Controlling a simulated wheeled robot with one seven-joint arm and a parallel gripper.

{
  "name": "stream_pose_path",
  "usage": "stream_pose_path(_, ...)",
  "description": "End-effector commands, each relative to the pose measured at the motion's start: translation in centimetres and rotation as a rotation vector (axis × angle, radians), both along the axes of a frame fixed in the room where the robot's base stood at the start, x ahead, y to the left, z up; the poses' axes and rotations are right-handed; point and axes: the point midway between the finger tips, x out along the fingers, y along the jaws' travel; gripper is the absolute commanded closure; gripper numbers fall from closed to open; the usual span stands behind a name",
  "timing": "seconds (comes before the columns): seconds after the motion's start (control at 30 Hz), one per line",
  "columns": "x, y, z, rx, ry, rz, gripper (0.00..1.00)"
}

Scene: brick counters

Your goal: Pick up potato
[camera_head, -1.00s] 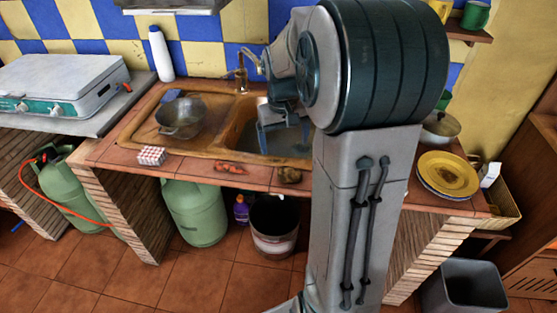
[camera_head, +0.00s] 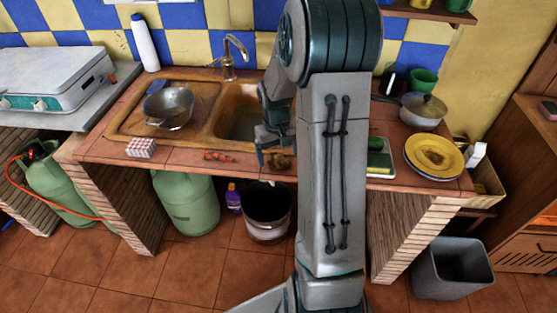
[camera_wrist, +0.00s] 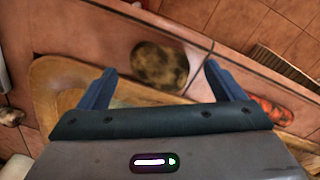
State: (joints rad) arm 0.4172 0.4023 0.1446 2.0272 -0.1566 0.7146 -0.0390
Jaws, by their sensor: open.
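The potato (camera_head: 280,163) is a small brown lump on the tiled front edge of the counter, just in front of the sink basin. In the wrist view the mottled brown potato (camera_wrist: 158,66) lies between and just beyond my two blue fingertips. My gripper (camera_wrist: 158,74) is open, with nothing between its fingers. In the head view my gripper (camera_head: 268,157) is partly hidden by my arm and is close beside the potato. I cannot tell the exact height of the fingers above the counter.
The brown sink (camera_head: 193,122) is behind, holding a metal colander (camera_head: 168,107). A yellow plate (camera_head: 449,160) and a pot (camera_head: 422,110) stand right.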

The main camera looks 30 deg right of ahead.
Motion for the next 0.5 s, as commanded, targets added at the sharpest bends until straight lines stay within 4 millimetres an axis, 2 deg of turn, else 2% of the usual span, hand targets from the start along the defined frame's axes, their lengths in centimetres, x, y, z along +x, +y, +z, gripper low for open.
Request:
stream_pose_path(0.1,-0.1,-0.1,-1.7,0.001,0.004,-0.001,0.12)
stream_pose_path(0.2,0.0,-0.2,-2.5,0.0,0.001,0.0,0.12)
stream_pose_path(0.47,0.0,-0.2,-2.7,-0.001,-0.001,-0.001,0.12)
stream_pose_path(0.5,0.0,-0.2,-2.7,-0.001,-0.001,-0.001,0.2)
